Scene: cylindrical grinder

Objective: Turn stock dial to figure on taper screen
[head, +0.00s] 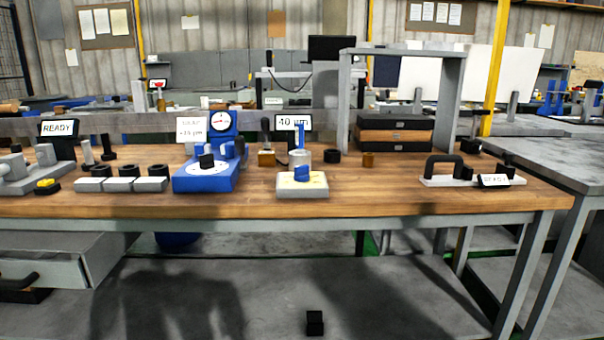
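A blue unit (205,183) stands left of centre on the bench, with a white round plate and a black knob (206,161) on top. A small white screen (191,130) at its back left has a blurred heading and what looks like +15 µm. A round gauge (220,121) with a white face stands beside that screen. A cream block (302,190) with a blue knob (302,174) sits at the centre front. Behind it a screen (292,122) reads 40 µm. I cannot tell from labels which knob is the stock dial. Neither of my grippers is in view.
Several grey blocks (120,184) and a READY screen (59,128) are at the left. A grey frame (344,100) stands over stacked cases (395,135). A white plate with a black handle (444,168) is at the right. The bench front (370,195) between is clear.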

